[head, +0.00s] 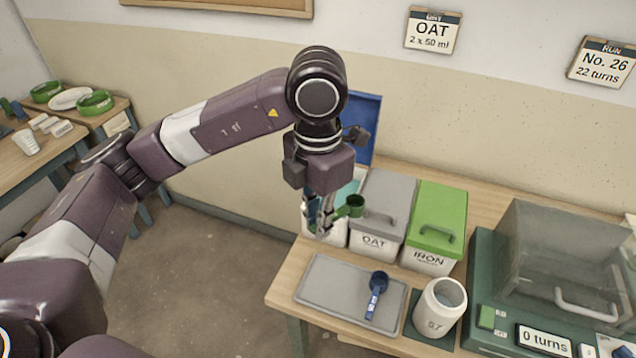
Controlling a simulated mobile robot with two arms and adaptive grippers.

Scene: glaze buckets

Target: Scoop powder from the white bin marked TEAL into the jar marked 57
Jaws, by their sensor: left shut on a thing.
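My left gripper (322,220) is shut on a green scoop (351,206), its cup pointing right. It is in front of and over a white bin (339,237) with its blue lid (362,122) raised and pale teal contents partly showing; the gripper hides much of this bin and I cannot read its mark. The white jar marked 57 (437,310) stands open and upright on a dark green mat (411,323) at the table's front. Whether the scoop holds powder I cannot tell. My right gripper is not in view.
A grey-lidded bin marked OAT (373,243) and a green-lidded bin marked IRON (428,262) stand closed beside it. A blue scoop (376,292) lies on a grey tray (318,286). A green machine (483,268) with a clear cover (560,250) fills the right.

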